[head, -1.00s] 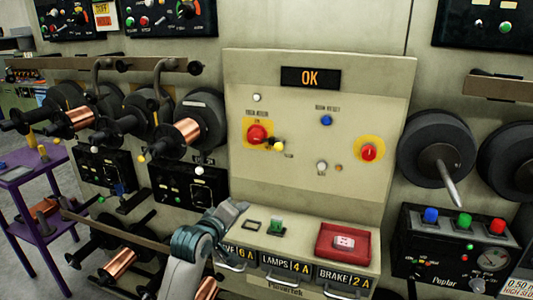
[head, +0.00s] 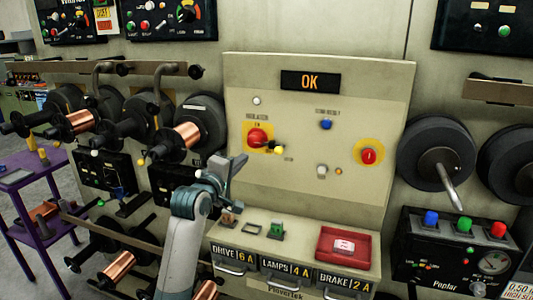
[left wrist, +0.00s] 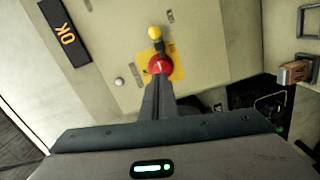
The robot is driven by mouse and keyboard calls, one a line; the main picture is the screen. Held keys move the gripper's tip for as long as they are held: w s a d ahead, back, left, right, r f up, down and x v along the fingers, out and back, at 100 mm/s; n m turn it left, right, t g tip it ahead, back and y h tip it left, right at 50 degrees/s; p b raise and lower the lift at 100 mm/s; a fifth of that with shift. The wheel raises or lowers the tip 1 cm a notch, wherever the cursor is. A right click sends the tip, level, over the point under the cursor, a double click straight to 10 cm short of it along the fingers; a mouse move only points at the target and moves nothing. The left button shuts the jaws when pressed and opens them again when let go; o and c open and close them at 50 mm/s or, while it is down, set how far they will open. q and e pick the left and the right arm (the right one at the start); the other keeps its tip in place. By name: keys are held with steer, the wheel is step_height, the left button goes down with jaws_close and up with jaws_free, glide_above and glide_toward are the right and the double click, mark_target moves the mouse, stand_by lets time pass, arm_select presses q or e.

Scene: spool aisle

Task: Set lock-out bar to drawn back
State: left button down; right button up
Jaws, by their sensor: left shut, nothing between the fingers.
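On the cream panel, a red round knob (head: 257,138) sits on a yellow plate. A dark bar (head: 268,146) with a yellow ball end (head: 278,150) reaches from it to the lower right; I take this for the lock-out bar. In the left wrist view, the red knob (left wrist: 159,66) lies just beyond my fingertips, with the yellow ball (left wrist: 155,33) above it. My left gripper (head: 240,162) is shut and empty, below and left of the knob. Whether it touches the knob is unclear. My right gripper is in neither view.
The panel has an OK display (head: 310,81), a blue button (head: 326,124) and another red button (head: 368,156). On the ledge below stand a brown block (head: 228,215), a green block (head: 276,230) and a red tray (head: 343,231). Copper spools (head: 187,135) jut out at left.

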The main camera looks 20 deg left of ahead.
arm_select(q)
steer(key=w+p, duration=0.1)
steer(key=w, duration=0.2)
steer(key=w+p, duration=0.1)
steer(key=w, duration=0.2)
steer(key=w+p, duration=0.1)
steer(key=w, duration=0.2)
steer(key=shift+w+d+f, duration=0.1)
steer(key=shift+w+d, duration=0.3)
steer(key=d+p, duration=0.1)
steer(key=d, duration=0.1)
steer(key=d+f+p, duration=0.1)
steer(key=d, duration=0.1)
steer(key=shift+w+p, duration=0.3)
steer(key=shift+w, duration=0.05)
steer(key=shift+a, duration=0.1)
